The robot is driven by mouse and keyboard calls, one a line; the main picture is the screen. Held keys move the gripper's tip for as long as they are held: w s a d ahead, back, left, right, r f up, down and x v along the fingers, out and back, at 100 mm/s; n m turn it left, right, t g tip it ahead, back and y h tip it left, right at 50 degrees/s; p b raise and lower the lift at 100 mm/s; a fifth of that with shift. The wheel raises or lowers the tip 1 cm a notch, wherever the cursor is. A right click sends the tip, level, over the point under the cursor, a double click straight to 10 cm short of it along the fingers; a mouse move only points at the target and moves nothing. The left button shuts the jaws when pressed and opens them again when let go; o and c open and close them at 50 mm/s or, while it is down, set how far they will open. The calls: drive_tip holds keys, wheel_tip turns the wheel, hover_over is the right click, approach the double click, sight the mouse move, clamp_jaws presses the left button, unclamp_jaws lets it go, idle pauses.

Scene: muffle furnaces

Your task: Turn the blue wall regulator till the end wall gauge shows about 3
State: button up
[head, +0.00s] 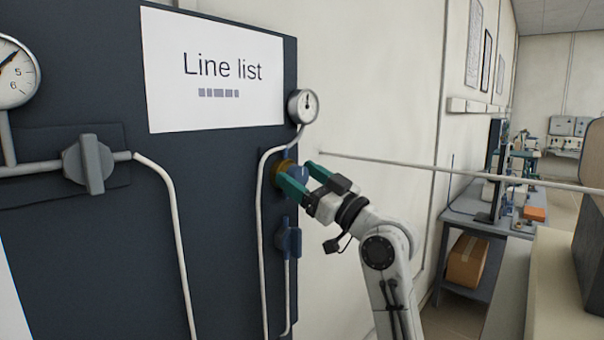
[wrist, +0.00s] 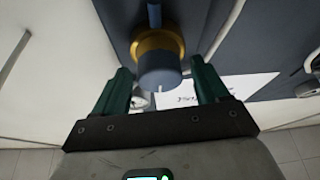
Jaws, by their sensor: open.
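The blue regulator knob (head: 299,173) sits on a brass collar (head: 278,169) at the narrow end face of the dark panel. It also shows in the wrist view (wrist: 160,76), with a short white mark on its front. My gripper (head: 296,171) is open, its two green fingers on either side of the knob. In the wrist view, gaps show between the knob and both fingers of my gripper (wrist: 163,73). The small round gauge (head: 307,105) is above the knob. Its dark needle points roughly up, but its numbers are too small to read.
A blue lever valve (head: 288,240) is below the regulator, with white pipes alongside. The panel front has a grey valve (head: 92,165), a larger gauge (head: 14,73) and a "Line list" sign (head: 213,70). A thin white rod (head: 460,174) crosses at right, above a bench (head: 470,220).

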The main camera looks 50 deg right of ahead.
drive_tip(key=c, duration=1)
drive_tip(key=shift+f+b, duration=0.1)
drive_tip(key=shift+b, duration=0.2)
drive_tip(key=shift+c, duration=0.3)
drive_tip(key=shift+f+b, duration=0.1)
drive_tip(key=shift+b, duration=0.25)
drive_tip(key=shift+n+b, duration=0.4)
drive_tip(key=shift+b, duration=0.1)
drive_tip(key=shift+r, duration=0.2)
drive_tip(key=o, duration=1.1)
drive_tip(key=shift+c, duration=0.2)
